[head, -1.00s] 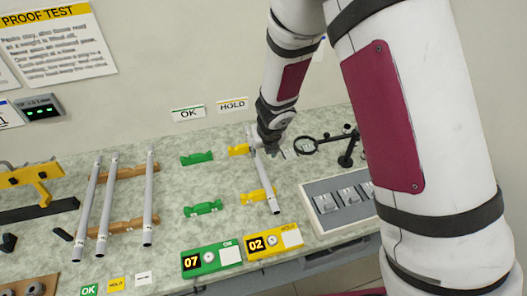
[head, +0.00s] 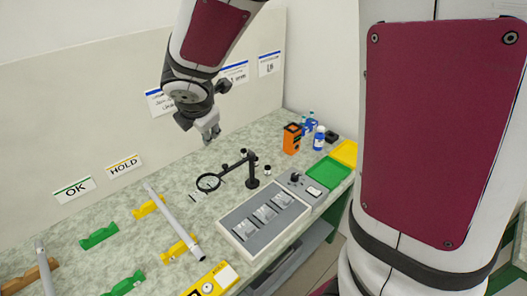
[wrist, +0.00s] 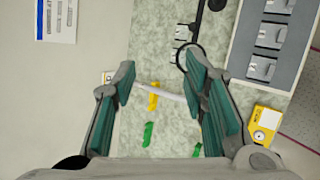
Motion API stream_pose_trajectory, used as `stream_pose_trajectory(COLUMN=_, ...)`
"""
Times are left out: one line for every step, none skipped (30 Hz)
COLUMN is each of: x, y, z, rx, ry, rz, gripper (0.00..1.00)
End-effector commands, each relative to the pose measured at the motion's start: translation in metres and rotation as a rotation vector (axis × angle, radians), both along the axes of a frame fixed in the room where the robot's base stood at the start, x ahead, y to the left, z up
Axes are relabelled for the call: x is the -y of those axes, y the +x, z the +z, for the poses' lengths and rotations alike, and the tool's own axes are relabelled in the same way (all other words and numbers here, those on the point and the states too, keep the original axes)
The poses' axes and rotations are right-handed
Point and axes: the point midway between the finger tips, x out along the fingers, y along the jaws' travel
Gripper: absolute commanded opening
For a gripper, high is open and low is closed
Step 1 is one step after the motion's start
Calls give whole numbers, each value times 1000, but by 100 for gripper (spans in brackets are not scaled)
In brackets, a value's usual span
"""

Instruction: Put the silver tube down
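The silver tube (head: 175,222) lies across the two yellow HOLD rests (head: 147,206) on the bench, one near each end. In the wrist view the tube (wrist: 160,92) shows below, between my fingers, with a yellow rest (wrist: 153,102) under it. My gripper (head: 211,137) is raised above the bench, beyond and to the right of the tube, and apart from it. In the wrist view my gripper (wrist: 160,75) has its green-padded fingers spread wide with nothing held. The right finger covers one end of the tube there.
Green OK rests (head: 100,236) stand empty to the left. Another grey tube (head: 41,262) lies on a wooden rack at the left edge. A magnifier stand (head: 252,172), a grey tray of clear blocks (head: 240,230) and an orange device (head: 292,138) stand to the right.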

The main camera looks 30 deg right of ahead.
Motion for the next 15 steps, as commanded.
stream_pose_trajectory(x=13, y=-17, z=21, rx=37, ry=74, rz=-133, gripper=40)
stream_pose_trajectory(x=19, y=-27, z=30, rx=52, ry=121, rz=-214, gripper=40)
stream_pose_trajectory(x=27, y=-42, z=41, rx=70, ry=183, rz=-319, gripper=40)
stream_pose_trajectory(x=32, y=-54, z=48, rx=85, ry=232, rz=-397, gripper=40)
stream_pose_trajectory(x=36, y=-66, z=55, rx=97, ry=281, rz=-475, gripper=40)
stream_pose_trajectory(x=41, y=-82, z=63, rx=112, ry=347, rz=-575, gripper=40)
stream_pose_trajectory(x=44, y=-95, z=68, rx=122, ry=398, rz=-649, gripper=40)
stream_pose_trajectory(x=46, y=-108, z=73, rx=132, ry=450, rz=-721, gripper=40)
stream_pose_trajectory(x=47, y=-125, z=79, rx=142, ry=519, rz=-816, gripper=40)
stream_pose_trajectory(x=47, y=-138, z=82, rx=147, ry=572, rz=-887, gripper=40)
stream_pose_trajectory(x=47, y=-151, z=85, rx=151, ry=624, rz=-955, gripper=40)
stream_pose_trajectory(x=45, y=-168, z=88, rx=153, ry=694, rz=-1044, gripper=40)
stream_pose_trajectory(x=43, y=-180, z=90, rx=154, ry=745, rz=-1105, gripper=40)
stream_pose_trajectory(x=41, y=-191, z=92, rx=152, ry=795, rz=-1165, gripper=40)
stream_pose_trajectory(x=37, y=-205, z=93, rx=148, ry=857, rz=-1238, gripper=40)
